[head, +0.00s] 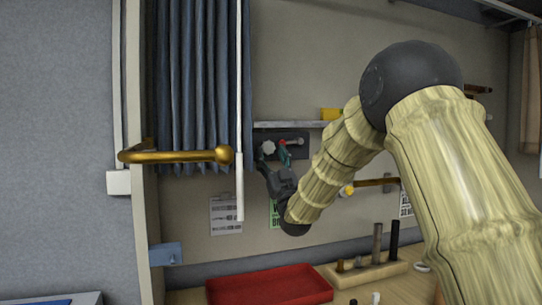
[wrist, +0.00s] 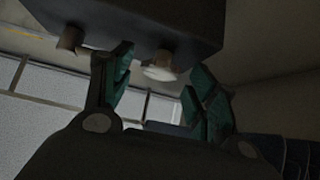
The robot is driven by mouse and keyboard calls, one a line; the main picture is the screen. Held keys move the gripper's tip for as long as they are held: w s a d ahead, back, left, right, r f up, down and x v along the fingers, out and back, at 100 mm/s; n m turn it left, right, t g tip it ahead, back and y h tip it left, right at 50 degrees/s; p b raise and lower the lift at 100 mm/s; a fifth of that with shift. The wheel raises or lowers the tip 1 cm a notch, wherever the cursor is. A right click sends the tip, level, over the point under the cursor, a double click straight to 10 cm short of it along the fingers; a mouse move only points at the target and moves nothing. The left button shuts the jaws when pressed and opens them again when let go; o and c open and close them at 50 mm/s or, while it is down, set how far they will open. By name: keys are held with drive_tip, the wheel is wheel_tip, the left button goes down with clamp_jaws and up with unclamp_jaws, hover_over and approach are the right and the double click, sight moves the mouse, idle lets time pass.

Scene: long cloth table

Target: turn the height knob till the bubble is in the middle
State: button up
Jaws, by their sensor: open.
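In the head view a dark panel (head: 297,151) on the back wall carries a pale lobed knob (head: 268,148). My gripper (head: 273,161) is at the panel, its fingers just below and beside this knob. In the wrist view my gripper (wrist: 160,66) is open, with teal pads on both fingers. A pale round knob (wrist: 160,70) under a dark box (wrist: 180,22) shows between the fingertips, with a gap to each pad visible. I cannot make out a bubble or its vial in either view.
A second, brownish knob (wrist: 70,39) sits left of the fingers. A grey shelf (head: 288,125) with a yellow block (head: 331,114) is just above the panel. A brass rail (head: 180,156) and a dark curtain (head: 200,80) are at left. A red tray (head: 268,286) lies below.

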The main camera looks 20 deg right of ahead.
drive_tip(key=v, duration=0.7)
drive_tip(key=shift+s+f, duration=0.15)
drive_tip(key=shift+f, duration=0.1)
